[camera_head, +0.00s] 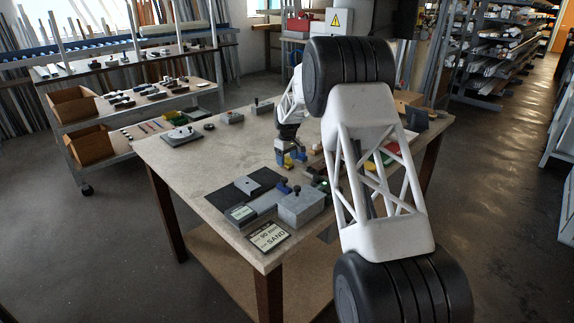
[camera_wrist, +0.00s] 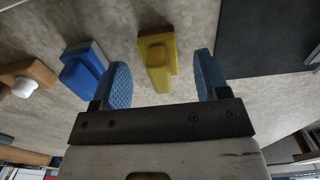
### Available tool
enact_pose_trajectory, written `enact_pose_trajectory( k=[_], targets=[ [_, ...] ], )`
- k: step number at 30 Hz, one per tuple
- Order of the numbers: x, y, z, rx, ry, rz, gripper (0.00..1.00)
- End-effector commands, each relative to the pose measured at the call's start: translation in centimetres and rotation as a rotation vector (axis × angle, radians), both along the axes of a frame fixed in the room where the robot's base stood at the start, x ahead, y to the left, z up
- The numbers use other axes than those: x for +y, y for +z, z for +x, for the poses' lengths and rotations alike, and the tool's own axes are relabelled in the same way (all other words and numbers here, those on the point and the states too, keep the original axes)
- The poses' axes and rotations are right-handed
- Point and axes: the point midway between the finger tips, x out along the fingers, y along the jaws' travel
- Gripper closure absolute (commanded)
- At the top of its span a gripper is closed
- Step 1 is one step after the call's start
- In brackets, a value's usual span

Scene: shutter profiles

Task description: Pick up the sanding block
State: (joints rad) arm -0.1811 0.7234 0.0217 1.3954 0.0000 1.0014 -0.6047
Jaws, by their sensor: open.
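A yellow block (camera_wrist: 157,62) with a brownish part at its far end lies on the table, seen between my fingers in the wrist view. It may be the sanding block; I cannot tell for sure. A blue block (camera_wrist: 82,70) with a grey part lies to its left. My gripper (camera_wrist: 161,66) has its two blue-padded fingers spread, one on each side of the yellow block, with gaps and nothing held. In the head view my gripper (camera_head: 287,153) is low over the middle of the table, and its fingers and the small blocks there are hard to separate.
An orange-brown piece with a white knob (camera_wrist: 24,86) lies farther left. A dark mat (camera_wrist: 265,38) lies at right. In the head view, a grey box (camera_head: 302,208) and a "SAND" sign (camera_head: 268,237) are at the table's (camera_head: 185,172) front. The table's left side has free room.

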Motion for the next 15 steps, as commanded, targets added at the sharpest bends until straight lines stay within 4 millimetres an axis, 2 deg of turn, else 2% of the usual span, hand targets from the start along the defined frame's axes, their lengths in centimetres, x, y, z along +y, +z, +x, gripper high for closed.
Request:
enact_pose_trajectory(
  k=[6, 15],
  targets=[
    [0.0, -2.0, 0.0, 0.0, 0.0, 0.0, 0.32],
    [0.0, -2.3, 0.0, -0.001, 0.0, 0.0, 0.32]
  ],
)
